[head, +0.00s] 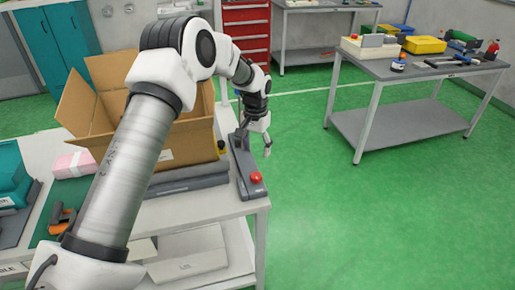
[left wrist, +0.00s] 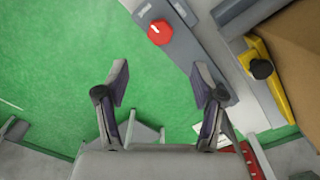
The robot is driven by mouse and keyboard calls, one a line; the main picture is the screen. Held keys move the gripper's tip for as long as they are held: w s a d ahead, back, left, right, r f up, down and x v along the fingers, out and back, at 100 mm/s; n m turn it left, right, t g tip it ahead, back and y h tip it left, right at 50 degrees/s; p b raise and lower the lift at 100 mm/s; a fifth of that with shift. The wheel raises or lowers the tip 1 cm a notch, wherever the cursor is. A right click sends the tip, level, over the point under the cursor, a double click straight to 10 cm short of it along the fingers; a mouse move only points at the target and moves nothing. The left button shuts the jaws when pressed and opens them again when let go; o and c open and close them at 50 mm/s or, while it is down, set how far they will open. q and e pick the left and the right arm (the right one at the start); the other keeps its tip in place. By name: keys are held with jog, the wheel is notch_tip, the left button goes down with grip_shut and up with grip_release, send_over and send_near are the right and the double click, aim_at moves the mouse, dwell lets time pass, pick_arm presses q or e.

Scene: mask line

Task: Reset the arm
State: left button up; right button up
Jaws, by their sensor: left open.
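My left arm comes in from the left in the head view and reaches over the packing table. My left gripper (head: 256,134) hangs at the table's right edge, beside the grey control bar with a red button (head: 256,178). In the left wrist view the two fingers of my left gripper (left wrist: 160,88) are spread apart with nothing between them, over green floor. The right finger overlaps the edge of the grey bar, and the red button (left wrist: 160,32) lies beyond the fingertips. My right gripper is not in view.
An open cardboard box (head: 185,140) stands on the table behind my arm. A pink-white pack (head: 75,164) and teal boxes (head: 10,172) are at the left. A yellow-and-black item (left wrist: 262,72) is beside the bar. A grey workbench (head: 400,68) stands at right, with open green floor between.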

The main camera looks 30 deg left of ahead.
pick_arm(q)
jog(key=shift+f, duration=0.1)
jog(key=s+d+f+g, duration=0.1)
jog(key=s+f, duration=0.1)
jog(key=f, duration=0.1)
jog(key=s+d+f+g, duration=0.1)
jog(key=s+f, duration=0.1)
jog(key=f, duration=0.1)
jog(key=s+d+f, duration=0.1)
jog(key=s+f, duration=0.1)
jog(key=f, duration=0.1)
jog(key=shift+s+d+f+m+g, duration=0.15)
jog(key=shift+s+d+m+g, duration=0.15)
jog(key=shift+s+g, duration=0.1)
jog(key=s+d+f+t, duration=0.1)
jog(key=s+d+f, duration=0.2)
jog(key=s, duration=0.7)
jog(key=s+d+f+t, duration=0.1)
jog(key=s+d+f, duration=0.3)
jog(key=s, duration=0.6)
jog(key=s+d+f, duration=0.3)
jog(key=s+f, duration=0.3)
jog(key=s, duration=0.4)
jog(key=shift+s+d+f+t, duration=0.15)
jog(key=shift+s+d+t, duration=0.05)
jog(key=shift+d+t, duration=0.2)
